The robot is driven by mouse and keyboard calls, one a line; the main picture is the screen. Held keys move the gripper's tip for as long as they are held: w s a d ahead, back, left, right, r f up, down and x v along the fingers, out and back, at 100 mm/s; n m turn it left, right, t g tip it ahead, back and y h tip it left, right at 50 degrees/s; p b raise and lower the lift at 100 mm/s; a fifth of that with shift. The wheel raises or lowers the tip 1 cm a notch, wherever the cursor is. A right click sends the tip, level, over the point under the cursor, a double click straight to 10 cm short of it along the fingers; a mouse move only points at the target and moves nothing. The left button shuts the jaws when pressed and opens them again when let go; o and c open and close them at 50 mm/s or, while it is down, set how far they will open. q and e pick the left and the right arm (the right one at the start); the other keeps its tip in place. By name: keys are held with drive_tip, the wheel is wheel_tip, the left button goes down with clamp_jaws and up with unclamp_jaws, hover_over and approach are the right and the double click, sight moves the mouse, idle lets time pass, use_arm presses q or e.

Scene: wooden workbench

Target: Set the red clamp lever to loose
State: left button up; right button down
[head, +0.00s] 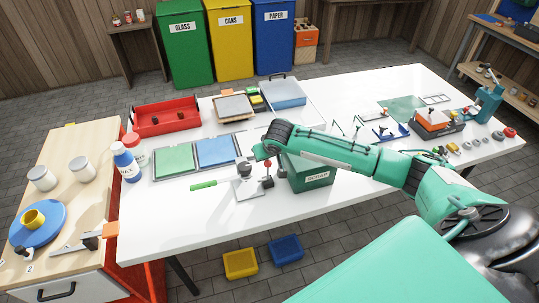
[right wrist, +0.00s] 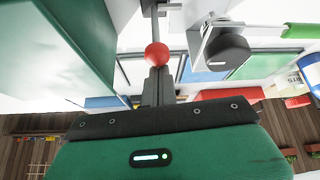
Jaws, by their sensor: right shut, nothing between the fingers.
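The red clamp lever's ball knob (head: 268,164) stands on a thin upright stem at the front of the white table, left of the green scrap bin. My right gripper (head: 266,158) reaches down over it from the right. In the right wrist view the red ball (right wrist: 157,54) lies right at the tips of my shut, empty fingers (right wrist: 157,80). I cannot tell whether they touch it. The lever's stem runs on beyond the ball to a base at the picture's top edge. My left gripper is not in view.
The green scrap bin (head: 312,173) stands close on the right of the lever. A metal plate with a dark round knob (head: 245,168) and a green-handled tool (head: 203,185) are close on the left. Green and blue trays (head: 215,152) lie behind. The table's front left is clear.

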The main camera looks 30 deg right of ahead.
sight(268, 166)
drive_tip(key=shift+s+a+f+t, duration=0.15)
drive_tip(key=shift+s+t, duration=0.25)
drive_tip(key=shift+s, duration=0.15)
drive_tip(key=shift+s+a+f+t, duration=0.1)
drive_tip(key=shift+s+f+t, duration=0.15)
drive_tip(key=shift+t, duration=0.15)
drive_tip(key=shift+s+a+f+t+h+b, duration=0.15)
drive_tip(key=shift+s+t+h+b, duration=0.15)
drive_tip(key=shift+s+t+b, duration=0.3)
drive_tip(key=shift+s+a+t, duration=0.1)
drive_tip(key=shift+s+t, duration=0.25)
drive_tip(key=shift+t, duration=0.05)
drive_tip(key=shift+s+a+t+b, duration=0.1)
drive_tip(key=shift+s+t+b, duration=0.2)
drive_tip(key=shift+s+t, duration=0.2)
drive_tip(key=shift+s+h, duration=0.25)
drive_tip(key=shift+h, duration=0.05)
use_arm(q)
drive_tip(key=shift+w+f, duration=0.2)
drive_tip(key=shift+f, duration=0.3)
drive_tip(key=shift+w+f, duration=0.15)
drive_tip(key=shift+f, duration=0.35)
use_arm(e)
drive_tip(key=shift+s+a+f, duration=0.1)
drive_tip(key=shift+s+f, duration=0.05)
drive_tip(key=shift+s, duration=0.05)
